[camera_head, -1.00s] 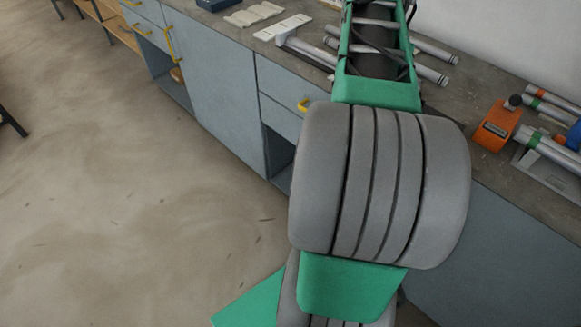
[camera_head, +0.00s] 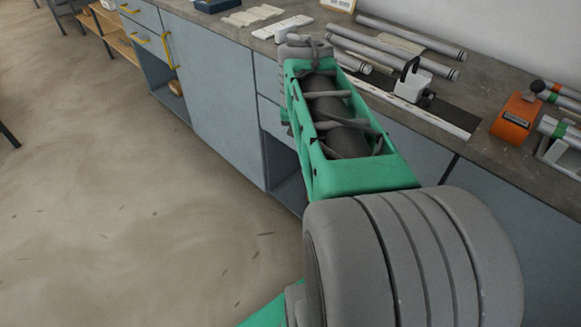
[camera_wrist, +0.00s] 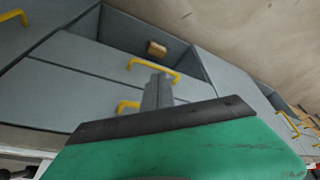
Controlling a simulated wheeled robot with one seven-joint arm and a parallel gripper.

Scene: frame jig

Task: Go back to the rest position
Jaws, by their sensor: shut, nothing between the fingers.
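My gripper (camera_wrist: 157,92) shows in the wrist view as grey fingers beyond a dark-edged green housing. It is shut with nothing held. Behind it are the grey cabinet fronts (camera_wrist: 70,85) with yellow handles (camera_wrist: 155,68); I cannot tell how close the fingers are to them. In the head view my green and grey arm reaches toward the front edge of the workbench (camera_head: 480,140), and the fingers are hidden there.
The bench holds metal tubes (camera_head: 395,50), a white-and-black clamp (camera_head: 412,82) on a rail, an orange device (camera_head: 517,118) and pale flat pieces (camera_head: 252,15). An open cubby (camera_head: 288,185) is under the bench. The floor (camera_head: 120,220) at left is clear.

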